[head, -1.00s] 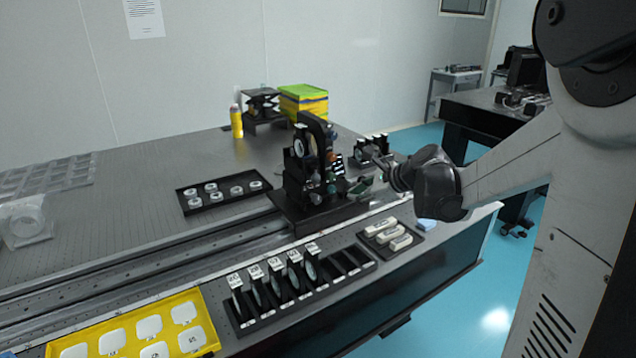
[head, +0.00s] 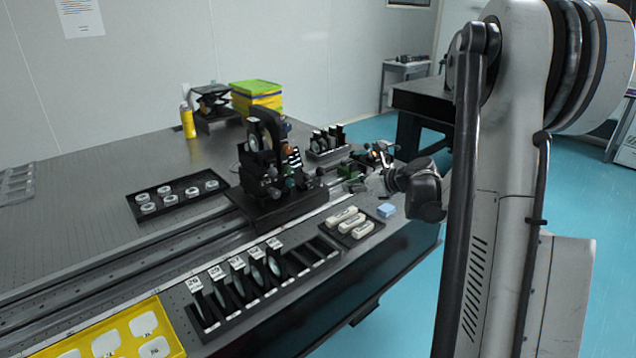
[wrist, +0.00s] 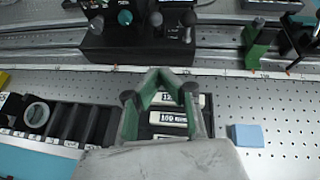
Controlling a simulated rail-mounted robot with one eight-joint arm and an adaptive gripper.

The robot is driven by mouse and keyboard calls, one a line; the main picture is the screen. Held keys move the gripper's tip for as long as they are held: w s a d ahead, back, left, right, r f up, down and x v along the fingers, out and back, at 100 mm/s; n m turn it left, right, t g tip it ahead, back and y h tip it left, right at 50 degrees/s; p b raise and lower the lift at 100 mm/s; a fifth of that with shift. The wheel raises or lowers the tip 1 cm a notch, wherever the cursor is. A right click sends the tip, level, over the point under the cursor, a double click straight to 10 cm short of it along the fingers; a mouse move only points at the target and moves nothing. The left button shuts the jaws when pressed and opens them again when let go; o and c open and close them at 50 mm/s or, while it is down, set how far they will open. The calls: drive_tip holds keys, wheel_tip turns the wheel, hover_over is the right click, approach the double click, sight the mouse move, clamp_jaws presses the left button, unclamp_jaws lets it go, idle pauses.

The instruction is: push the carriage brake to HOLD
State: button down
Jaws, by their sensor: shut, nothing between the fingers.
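The black carriage (head: 282,203) sits on the long rail, carrying an upright optic mount and several knobs. Its front edge (wrist: 135,48) shows at the top of the wrist view, with a teal knob (wrist: 125,17) and grey knobs. I cannot tell which part is the brake or read a HOLD mark. A green block (wrist: 257,45) stands at the rail right of the carriage. My gripper (wrist: 165,72) is shut and empty, its tips just in front of the carriage and apart from it in the picture. In the head view my gripper (head: 372,184) is right of the carriage.
A tray of labelled white blocks (wrist: 168,118) lies below my fingers. A blue block (wrist: 246,135) is to its right. A slotted rack (head: 262,282) with upright optics stands in front of the rail. A black tray of rings (head: 172,200) lies behind it.

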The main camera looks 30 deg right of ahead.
drive_tip(key=shift+w, duration=0.1)
approach(305, 180)
drive_tip(key=w+f, duration=0.4)
drive_tip(key=w, duration=0.1)
drive_tip(key=shift+w+a+b, duration=0.25)
drive_tip(key=shift+b, duration=0.2)
drive_tip(key=shift+d+r, duration=0.1)
